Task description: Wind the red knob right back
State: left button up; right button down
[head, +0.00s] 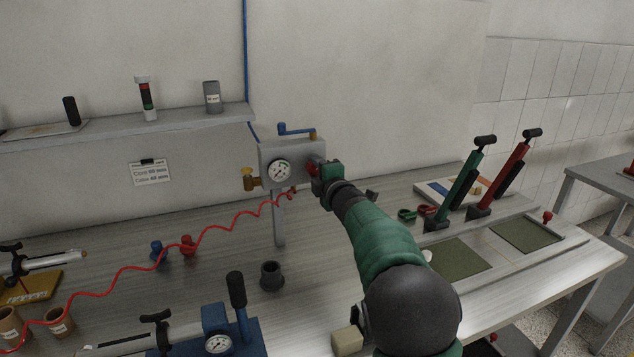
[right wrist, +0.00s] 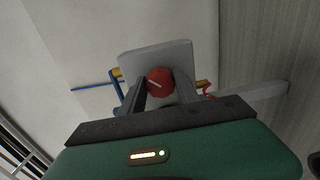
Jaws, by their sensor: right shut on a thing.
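The red knob (head: 312,168) is on the right part of the grey regulator box (head: 265,156), which stands on a post above the bench. My right gripper (head: 318,172) is at the knob and hides most of it in the head view. In the right wrist view the knob (right wrist: 159,81) shows between the two fingers of my right gripper (right wrist: 160,88), which is shut on it. A pale line marks the knob's face. A round gauge (head: 280,170) is left of the knob. My left gripper is not in view.
A blue lever (head: 296,129) sits on top of the box and a brass valve (head: 250,179) on its left. A coiled red hose (head: 190,240) runs left across the bench. Green (head: 460,185) and red (head: 505,175) levers stand to the right.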

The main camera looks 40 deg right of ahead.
jog(key=n+b, duration=0.1)
jog(key=f+n+b, duration=0.1)
jog(key=n+b, duration=0.1)
jog(key=shift+f+n, duration=0.1)
jog(key=shift+n, duration=0.2)
jog(key=shift+a+n+b, duration=0.1)
jog(key=shift+n+b, duration=1.45)
jog(key=shift+n, duration=0.15)
jog(key=c, duration=1.2)
grip_release()
jog(key=shift+r, duration=0.2)
jog(key=shift+c, duration=0.2)
jog(key=o, duration=0.3)
jog(key=shift+w+r, duration=0.1)
jog(key=shift+o, duration=0.2)
jog(key=shift+r, duration=0.1)
jog(key=shift+h, duration=0.3)
